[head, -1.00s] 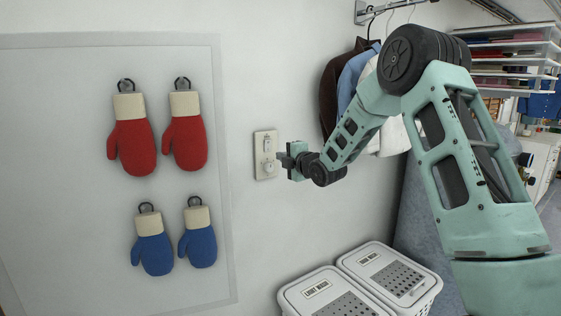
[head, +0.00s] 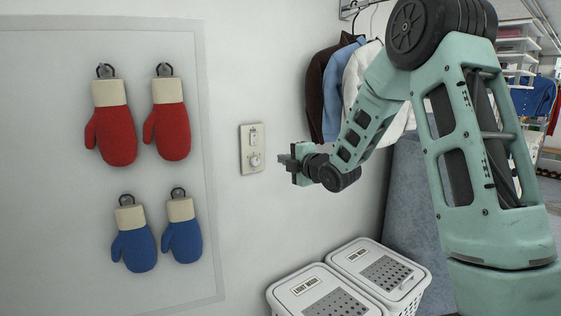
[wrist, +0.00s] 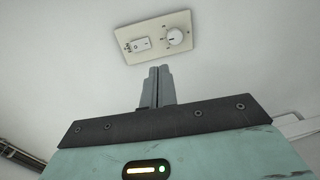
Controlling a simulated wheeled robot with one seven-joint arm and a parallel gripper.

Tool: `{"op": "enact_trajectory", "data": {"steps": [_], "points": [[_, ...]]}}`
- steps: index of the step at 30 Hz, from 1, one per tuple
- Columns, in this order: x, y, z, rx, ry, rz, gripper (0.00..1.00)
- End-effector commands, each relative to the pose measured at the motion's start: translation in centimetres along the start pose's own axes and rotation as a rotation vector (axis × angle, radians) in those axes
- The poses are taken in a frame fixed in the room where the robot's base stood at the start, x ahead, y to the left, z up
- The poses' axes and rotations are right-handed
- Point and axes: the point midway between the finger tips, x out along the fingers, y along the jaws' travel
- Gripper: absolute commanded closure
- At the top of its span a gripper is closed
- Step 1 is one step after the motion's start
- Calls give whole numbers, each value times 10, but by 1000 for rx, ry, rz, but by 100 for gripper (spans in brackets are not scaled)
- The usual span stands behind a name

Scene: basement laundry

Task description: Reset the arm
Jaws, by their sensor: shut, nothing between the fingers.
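My gripper (head: 284,160) is shut and empty in the head view, held in the air in front of the white wall. It points left, to the right of a cream wall plate (head: 252,149) with a switch and a round knob, and a gap shows between them. In the wrist view my gripper (wrist: 155,72) shows its two fingers together, just below the wall plate (wrist: 158,38). The plate's rocker switch (wrist: 141,44) is on the left and its white dial (wrist: 179,37) on the right. My arm is bent, with its elbow high at the right.
Red mittens (head: 172,131) and blue mittens (head: 182,240) hang on a panel at left. Lidded white hampers (head: 380,272) stand below my arm. Clothes (head: 334,90) hang behind it, and shelves (head: 515,50) stand at far right. The air before the wall is clear.

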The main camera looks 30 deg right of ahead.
Motion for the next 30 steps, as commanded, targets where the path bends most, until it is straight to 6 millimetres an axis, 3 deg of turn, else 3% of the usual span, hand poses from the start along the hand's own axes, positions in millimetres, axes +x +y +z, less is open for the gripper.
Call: {"op": "enact_trajectory", "data": {"steps": [8,10,14,17,20,24,26,30], "points": [[0,0,0,0,0,0,100],[1,-2,-14,31,10,-25,100],[-3,-16,-70,176,37,-160,100],[-21,-36,-134,342,44,-334,100],[-55,-60,-195,496,20,-528,100],[-122,-91,-265,660,-65,-793,100],[-157,-103,-289,712,-120,-904,100],[-246,-127,-327,786,-287,-1134,100]]}}
